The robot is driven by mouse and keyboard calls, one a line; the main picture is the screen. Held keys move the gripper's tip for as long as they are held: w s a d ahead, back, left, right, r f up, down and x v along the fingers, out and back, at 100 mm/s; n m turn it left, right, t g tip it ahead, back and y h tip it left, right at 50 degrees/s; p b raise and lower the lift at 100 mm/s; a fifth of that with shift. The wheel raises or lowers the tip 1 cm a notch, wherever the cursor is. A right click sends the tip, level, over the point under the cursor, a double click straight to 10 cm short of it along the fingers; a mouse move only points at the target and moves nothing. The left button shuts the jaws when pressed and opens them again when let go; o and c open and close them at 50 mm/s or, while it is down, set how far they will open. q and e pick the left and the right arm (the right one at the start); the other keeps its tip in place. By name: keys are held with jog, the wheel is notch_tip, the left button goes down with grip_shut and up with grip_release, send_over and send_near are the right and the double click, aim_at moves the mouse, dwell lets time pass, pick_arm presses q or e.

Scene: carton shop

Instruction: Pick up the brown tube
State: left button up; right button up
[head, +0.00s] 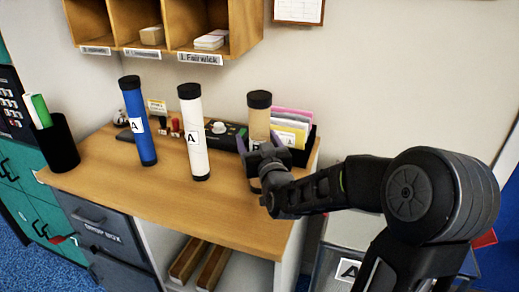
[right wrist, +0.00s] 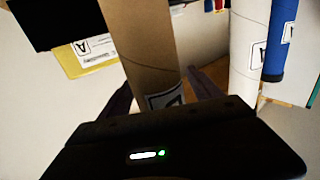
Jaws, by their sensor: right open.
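The brown tube (head: 259,118) stands upright on the wooden counter (head: 212,216), with a black cap on top and a label lower down. My right gripper (head: 257,143) is at the tube's lower half, with its fingers open on either side of it. In the right wrist view the brown tube (right wrist: 140,50) runs down between the two finger shapes (right wrist: 165,95). I cannot tell whether the fingers touch it. My left gripper is not in view.
A white tube (head: 194,135) and a blue tube (head: 138,120) stand to the left. A folder holder (head: 292,128) stands close behind on the right. A black bin (head: 60,143) is at the left end. Pigeonholes (head: 165,25) hang above. The front of the counter is clear.

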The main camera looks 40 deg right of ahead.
dwell(0.3)
grip_shut()
notch_tip(320, 180, up, 10)
jog(key=shift+r, duration=0.1)
dwell(1.1)
dwell(0.4)
